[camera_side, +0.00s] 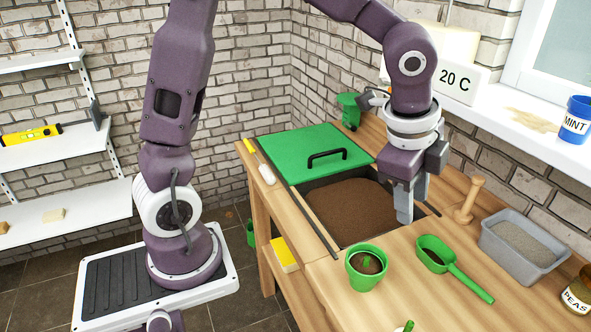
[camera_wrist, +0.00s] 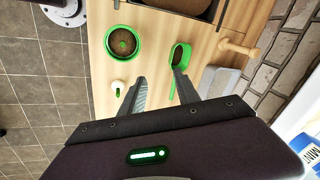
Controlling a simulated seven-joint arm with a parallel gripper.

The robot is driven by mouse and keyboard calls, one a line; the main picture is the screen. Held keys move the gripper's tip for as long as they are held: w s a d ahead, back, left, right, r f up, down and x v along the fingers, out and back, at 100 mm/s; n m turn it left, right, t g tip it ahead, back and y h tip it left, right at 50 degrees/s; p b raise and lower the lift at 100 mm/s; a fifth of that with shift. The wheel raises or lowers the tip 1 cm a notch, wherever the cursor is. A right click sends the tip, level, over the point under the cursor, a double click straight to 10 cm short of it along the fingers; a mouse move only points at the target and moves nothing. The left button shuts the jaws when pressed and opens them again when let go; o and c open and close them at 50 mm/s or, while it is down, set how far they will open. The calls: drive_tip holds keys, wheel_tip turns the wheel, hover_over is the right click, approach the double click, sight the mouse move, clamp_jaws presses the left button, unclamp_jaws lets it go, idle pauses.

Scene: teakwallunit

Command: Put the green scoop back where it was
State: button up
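The green scoop (camera_side: 437,256) lies on the wooden bench in the side view, dark soil in its bowl, its handle pointing toward the lower right. It also shows in the wrist view (camera_wrist: 180,52), near the right finger, which partly overlaps it. My gripper (camera_side: 406,208) is above the bench in the side view, by the right front edge of the soil bin, behind and left of the scoop. In the wrist view my gripper (camera_wrist: 159,75) has its fingers spread apart with nothing between them.
The soil bin (camera_side: 345,208) is sunk in the bench, with a green lid (camera_side: 312,148) behind it. A green pot with a seedling (camera_side: 367,283) stands left of the scoop. A wooden dibber (camera_side: 467,203), a grey tray (camera_side: 518,262) and a peas jar (camera_side: 578,296) stand to the right.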

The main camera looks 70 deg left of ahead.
drive_tip(key=s+a+r+n+t, duration=0.1)
drive_tip(key=s+a+r+n, duration=0.2)
drive_tip(key=s+n, duration=0.3)
drive_tip(key=s+a+r+n+t, duration=0.1)
drive_tip(key=s+a+r+n, duration=0.2)
drive_tip(key=s, duration=1.1)
drive_tip(key=a+n, duration=0.2)
drive_tip(key=n, duration=0.2)
drive_tip(key=shift+s+a, duration=0.15)
drive_tip(key=shift+s, duration=0.15)
